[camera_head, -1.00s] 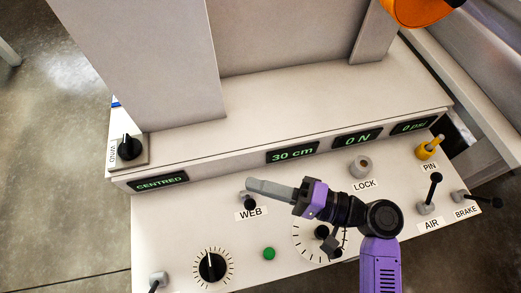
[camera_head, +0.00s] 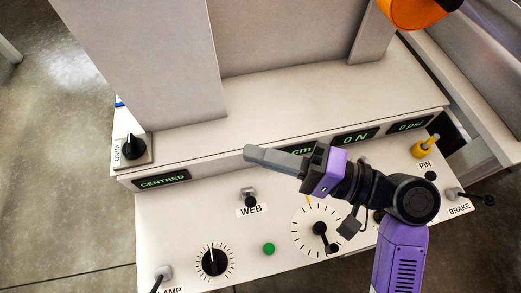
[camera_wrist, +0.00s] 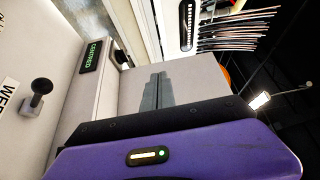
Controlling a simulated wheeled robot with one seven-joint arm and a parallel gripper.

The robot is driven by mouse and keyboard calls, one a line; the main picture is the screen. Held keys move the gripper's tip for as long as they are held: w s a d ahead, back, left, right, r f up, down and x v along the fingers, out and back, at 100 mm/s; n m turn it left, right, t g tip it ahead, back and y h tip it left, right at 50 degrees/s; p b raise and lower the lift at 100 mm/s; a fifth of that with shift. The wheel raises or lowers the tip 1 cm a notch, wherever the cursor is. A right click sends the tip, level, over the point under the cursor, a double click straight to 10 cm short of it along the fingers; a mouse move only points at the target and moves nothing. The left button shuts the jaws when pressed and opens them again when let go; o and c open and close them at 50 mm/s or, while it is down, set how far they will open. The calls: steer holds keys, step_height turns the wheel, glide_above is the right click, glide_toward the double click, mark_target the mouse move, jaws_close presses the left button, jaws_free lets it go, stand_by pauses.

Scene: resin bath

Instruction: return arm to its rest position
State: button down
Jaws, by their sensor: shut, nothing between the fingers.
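My gripper (camera_head: 252,153) is at the end of my purple and black arm, above the control panel (camera_head: 200,225). Its grey fingers are together and empty, pointing left in the head view. They cover part of the display row, hiding most of the "30 cm" readout. In the wrist view the shut fingers (camera_wrist: 158,90) point up in the picture, with the "CENTRED" display (camera_wrist: 91,54) to their left. My arm hides the LOCK knob and the AIR label.
The panel carries a WEB lever (camera_head: 249,196), a dial with a black crank (camera_head: 322,232), a green button (camera_head: 268,249), a black knob (camera_head: 213,262), a yellow PIN handle (camera_head: 424,147) and a BRAKE lever (camera_head: 470,195). A WIND switch (camera_head: 133,147) sits at the upper left. Pale uprights (camera_head: 145,60) stand behind.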

stand_by(0.4)
steer(key=w+d+m+t+h, duration=0.1)
steer(key=w+d+t+h, duration=0.15)
steer(key=w+t, duration=0.3)
steer(key=s+d+f+m+t+h+p, duration=0.1)
steer(key=d+f+t+h, duration=0.2)
steer(key=d+h, duration=0.35)
steer(key=d+f+m+t+h+p, duration=0.1)
steer(key=d+f+t+h, duration=0.2)
steer(key=d+h, duration=0.35)
steer(key=s+d+r+n+h+p, duration=0.1)
steer(key=s+d+n, duration=0.1)
steer(key=s, duration=1)
steer(key=s+d+r+n+g+h+p, duration=0.1)
steer(key=s+d+n+p, duration=0.1)
steer(key=s, duration=1)
steer(key=shift+s+d+n, duration=0.2)
steer(key=shift+d+n, duration=0.55)
steer(key=shift+n, duration=0.15)
steer(key=shift+g, duration=0.25)
